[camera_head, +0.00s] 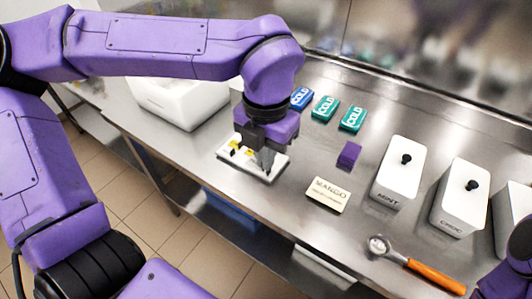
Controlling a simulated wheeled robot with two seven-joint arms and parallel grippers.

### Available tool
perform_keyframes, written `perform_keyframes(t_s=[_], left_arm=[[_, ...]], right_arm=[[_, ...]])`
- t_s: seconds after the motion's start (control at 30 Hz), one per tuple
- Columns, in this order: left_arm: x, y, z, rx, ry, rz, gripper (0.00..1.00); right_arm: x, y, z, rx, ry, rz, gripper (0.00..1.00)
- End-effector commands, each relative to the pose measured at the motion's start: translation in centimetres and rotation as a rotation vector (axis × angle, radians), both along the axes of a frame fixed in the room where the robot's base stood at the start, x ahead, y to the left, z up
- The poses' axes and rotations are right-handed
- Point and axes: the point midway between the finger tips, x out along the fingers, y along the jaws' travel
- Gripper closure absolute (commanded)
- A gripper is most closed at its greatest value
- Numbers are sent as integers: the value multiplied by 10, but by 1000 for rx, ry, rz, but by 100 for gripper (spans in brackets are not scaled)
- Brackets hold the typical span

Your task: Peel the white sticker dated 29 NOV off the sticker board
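The white sticker board (262,177) lies on the steel counter, with small yellow patches showing near its left part. My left gripper (266,165) points down over the board and hides much of its middle and far side. Its grey finger is at or just above the board's surface. I cannot tell whether the fingers are apart or whether they hold anything. The white sticker dated 29 NOV cannot be made out; the lettering is too small or covered. A purple and black part of my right arm shows at the lower right edge, without visible fingertips.
A MANGO card (328,195), a purple block (348,155) and COLD packs (352,118) lie right of the board. Lidded white tubs, MINT (398,172) and CHOC (460,200), stand further right. An orange-handled scoop (436,276) lies near the front edge. A white bin (172,103) is at left.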

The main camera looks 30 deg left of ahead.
Motion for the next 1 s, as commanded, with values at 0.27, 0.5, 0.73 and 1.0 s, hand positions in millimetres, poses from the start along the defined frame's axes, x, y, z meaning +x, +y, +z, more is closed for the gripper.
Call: perform_keyframes(t_s=[0.27, 0.5, 0.73, 1.0], left_arm=[[0, 0, 12, 0, 0, 0, 100], [0, 0, 21, 0, 0, 0, 100], [0, 0, 29, 0, 0, 0, 100], [0, 0, 35, 0, 0, 0, 100]], right_arm=[[0, 0, 12, 0, 0, 0, 100], [0, 0, 20, 0, 0, 0, 100], [0, 0, 28, 0, 0, 0, 100], [0, 0, 34, 0, 0, 0, 100]])
